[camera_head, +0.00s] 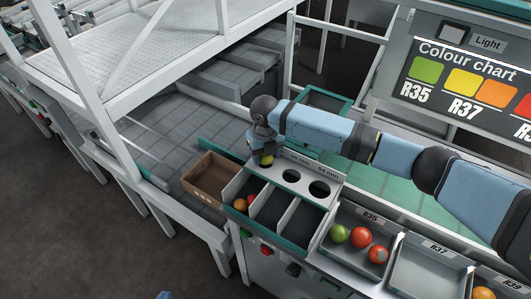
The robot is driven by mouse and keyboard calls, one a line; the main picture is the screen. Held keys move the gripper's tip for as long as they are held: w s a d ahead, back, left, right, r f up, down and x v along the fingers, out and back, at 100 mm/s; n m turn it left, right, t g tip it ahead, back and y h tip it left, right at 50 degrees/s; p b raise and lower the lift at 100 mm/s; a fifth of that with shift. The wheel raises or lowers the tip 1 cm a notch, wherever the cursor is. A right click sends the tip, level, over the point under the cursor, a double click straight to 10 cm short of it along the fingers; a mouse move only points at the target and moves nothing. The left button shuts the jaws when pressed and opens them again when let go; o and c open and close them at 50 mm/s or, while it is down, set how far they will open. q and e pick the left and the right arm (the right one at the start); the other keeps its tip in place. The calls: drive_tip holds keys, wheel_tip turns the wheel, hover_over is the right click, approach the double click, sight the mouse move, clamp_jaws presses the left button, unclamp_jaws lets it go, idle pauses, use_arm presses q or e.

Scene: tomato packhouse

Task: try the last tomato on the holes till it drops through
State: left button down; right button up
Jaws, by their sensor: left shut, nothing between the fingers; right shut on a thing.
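My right gripper (265,148) is shut on a yellow-green tomato (267,160), with the arm reaching in from the right. It holds the tomato at the left end of the grey sizing plate (305,180), over or in the leftmost hole; I cannot tell whether it touches the rim. The middle hole (291,175) and the right hole (319,189) are uncovered. Below the plate, the left bin holds tomatoes (240,204), orange-red in colour; the middle bin (268,209) and right bin (302,224) look empty.
A brown box (210,180) stands left of the bins. To the right, the R35 tray (343,250) holds a green and two red tomatoes. The R37 tray (430,270) looks empty. An orange tomato (484,293) lies at the R39 tray. A colour chart (465,85) stands behind.

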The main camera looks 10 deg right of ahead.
idle(0.3)
drive_tip(key=o, duration=0.8)
drive_tip(key=shift+d+r, duration=0.1)
idle(1.0)
wheel_tip(320, 180, up, 2)
drive_tip(key=shift+r+p, duration=0.25)
drive_tip(key=shift+p, duration=1)
wheel_tip(320, 180, up, 4)
drive_tip(key=p, duration=0.4)
drive_tip(key=shift+r, duration=0.25)
drive_tip(key=shift+f, duration=0.1)
